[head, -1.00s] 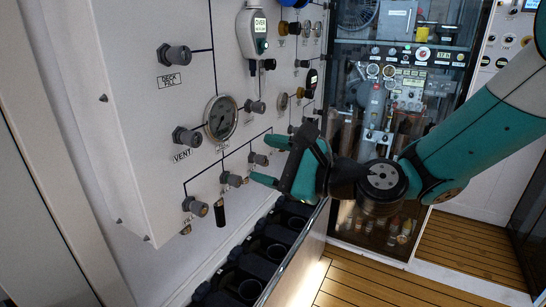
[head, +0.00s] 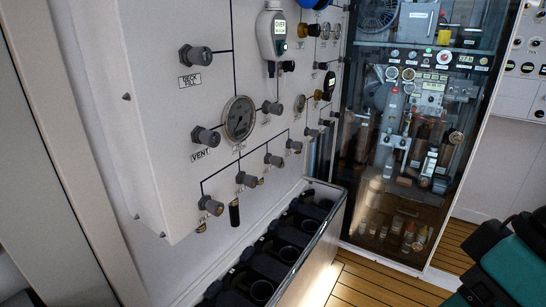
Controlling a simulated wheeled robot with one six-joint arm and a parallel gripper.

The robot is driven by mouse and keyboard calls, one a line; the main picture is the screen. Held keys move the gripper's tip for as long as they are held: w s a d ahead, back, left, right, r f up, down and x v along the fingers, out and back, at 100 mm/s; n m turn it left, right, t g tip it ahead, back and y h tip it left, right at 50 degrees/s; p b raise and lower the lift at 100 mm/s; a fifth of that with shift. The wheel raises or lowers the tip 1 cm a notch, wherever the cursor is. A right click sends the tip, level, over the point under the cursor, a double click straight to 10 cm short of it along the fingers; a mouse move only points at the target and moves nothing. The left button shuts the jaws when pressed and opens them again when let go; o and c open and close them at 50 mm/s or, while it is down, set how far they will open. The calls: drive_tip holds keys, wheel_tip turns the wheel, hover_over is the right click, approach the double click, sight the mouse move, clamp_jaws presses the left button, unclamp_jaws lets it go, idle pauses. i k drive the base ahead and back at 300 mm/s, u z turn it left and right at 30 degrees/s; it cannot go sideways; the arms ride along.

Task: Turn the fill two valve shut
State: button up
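The white panel (head: 150,120) on the left carries a lower row of grey valve knobs running back from the front: a first knob (head: 211,205), a second knob (head: 247,179), a third knob (head: 275,160) and others behind. Their small labels are not readable, so I cannot tell which is the fill two valve or how far it is turned. A teal and black part of my arm shows in the bottom right corner, well away from the panel. The state of the fingers cannot be made out there.
A pressure gauge (head: 239,119), the vent knob (head: 206,136) and the deck fill knob (head: 195,55) sit higher on the panel. A grey-walled trough (head: 318,242) with black holders stands below it. A glass-fronted cabinet (head: 412,120) is behind. Wooden floor (head: 375,285) is open in front.

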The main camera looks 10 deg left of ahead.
sight(250, 181)
drive_tip(key=u, duration=2)
drive_tip(key=k, duration=0.65)
drive_tip(key=z, duration=1.05)
drive_tip(key=i, duration=0.45)
drive_tip(key=u, duration=0.1)
